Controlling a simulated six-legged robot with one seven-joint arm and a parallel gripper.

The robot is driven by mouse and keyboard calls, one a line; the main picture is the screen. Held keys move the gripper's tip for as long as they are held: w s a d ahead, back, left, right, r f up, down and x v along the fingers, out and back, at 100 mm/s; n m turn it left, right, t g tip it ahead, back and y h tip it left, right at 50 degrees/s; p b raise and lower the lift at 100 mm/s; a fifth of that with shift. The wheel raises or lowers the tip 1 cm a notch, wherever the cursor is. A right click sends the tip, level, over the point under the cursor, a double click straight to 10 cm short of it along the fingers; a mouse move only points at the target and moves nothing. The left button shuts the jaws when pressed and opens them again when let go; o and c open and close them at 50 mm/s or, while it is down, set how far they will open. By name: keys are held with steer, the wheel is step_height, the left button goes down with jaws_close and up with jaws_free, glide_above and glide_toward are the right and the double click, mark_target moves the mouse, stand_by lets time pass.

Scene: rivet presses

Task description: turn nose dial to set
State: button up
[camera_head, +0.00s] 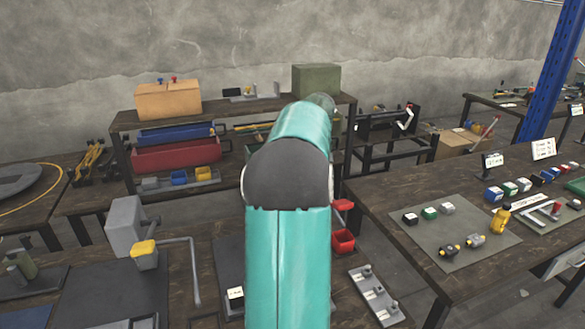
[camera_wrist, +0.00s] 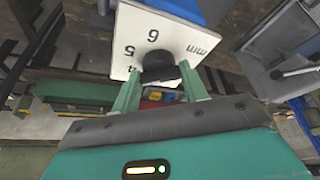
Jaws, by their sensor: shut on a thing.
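In the wrist view the nose dial (camera_wrist: 157,63) is a black round knob on a white plate (camera_wrist: 185,28). The plate carries the marks 4, 5, 6 and "mm". My gripper (camera_wrist: 160,74) has its two green fingers on either side of the knob and is shut on it. No pointer on the knob can be made out, so its setting cannot be told. A blue part (camera_wrist: 182,8) shows behind the plate. In the head view my teal arm covers the middle, and the dial and my gripper are hidden behind it.
In the head view a red bin (camera_head: 342,242) and a grey tray (camera_head: 378,297) lie right of my arm. A grey press (camera_head: 124,226) with a yellow-topped cup (camera_head: 144,254) stands at left. A dark table (camera_head: 360,190) with small parts is at right.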

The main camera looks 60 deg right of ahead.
steer(key=n+y, duration=0.1)
steer(key=n, duration=0.2)
steer(key=n+y, duration=0.1)
steer(key=n, duration=0.1)
steer(key=shift+d+n, duration=0.2)
steer(key=shift+n, duration=0.2)
steer(key=n+y, duration=0.1)
steer(key=n, duration=0.1)
steer(key=n+g+y, duration=0.1)
steer(key=n, duration=0.2)
steer(key=shift+d, duration=0.1)
steer(key=shift+n+g, duration=0.3)
steer(key=o, duration=1)
steer(key=shift+w, duration=0.1)
steer(key=shift+v, duration=3.75)
